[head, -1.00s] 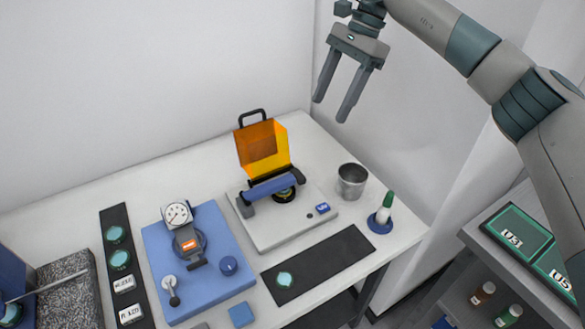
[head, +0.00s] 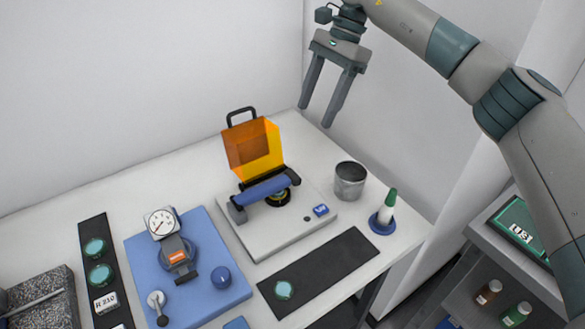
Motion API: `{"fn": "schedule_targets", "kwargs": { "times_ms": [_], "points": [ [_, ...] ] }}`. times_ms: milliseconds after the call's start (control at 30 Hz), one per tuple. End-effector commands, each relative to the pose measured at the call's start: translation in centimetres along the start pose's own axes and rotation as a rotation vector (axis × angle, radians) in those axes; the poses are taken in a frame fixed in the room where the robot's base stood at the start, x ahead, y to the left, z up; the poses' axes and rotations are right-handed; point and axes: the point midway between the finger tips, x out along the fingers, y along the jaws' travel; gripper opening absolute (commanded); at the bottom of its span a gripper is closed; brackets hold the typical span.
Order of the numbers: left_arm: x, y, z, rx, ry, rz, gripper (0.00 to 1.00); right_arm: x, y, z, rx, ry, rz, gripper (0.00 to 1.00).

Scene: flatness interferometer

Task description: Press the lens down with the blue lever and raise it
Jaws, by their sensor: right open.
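The interferometer (head: 285,232) is a light grey plate on the table. Its orange hood (head: 253,147) with a black handle stands raised at the back. The blue lever (head: 264,189) lies across the front of the opening, between dark end pieces. The round lens seat (head: 280,197) shows partly behind and below the lever; whether a lens lies in it is hard to tell. My right gripper (head: 318,118) is open and empty, high above the table's back corner, fingers pointing down, well apart from the lever. My left gripper is not in view.
A black mat (head: 325,270) with one teal disc lies in front. A dial gauge on a blue plate (head: 205,287) stands left. A shelf (head: 480,235) is at right.

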Motion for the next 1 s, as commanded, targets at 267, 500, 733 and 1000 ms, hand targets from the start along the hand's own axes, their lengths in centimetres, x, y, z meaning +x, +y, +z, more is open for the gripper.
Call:
{"fn": "schedule_targets", "kwargs": {
  "times_ms": [267,500,733,1000],
  "points": [
    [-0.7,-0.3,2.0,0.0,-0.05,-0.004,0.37,2.3,0.1,0.0,-0.001,-0.001,0.003,0.59],
    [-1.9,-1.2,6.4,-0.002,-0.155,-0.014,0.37,5.7,0.1,0.1,0.0,-0.002,0.003,0.59],
    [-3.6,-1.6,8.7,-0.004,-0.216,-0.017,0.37,9.7,0.1,0.1,0.001,-0.002,0.004,0.59],
    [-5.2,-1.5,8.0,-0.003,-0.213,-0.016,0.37,14.2,0.1,0.2,-0.001,-0.002,0.003,0.59]
  ]
}}
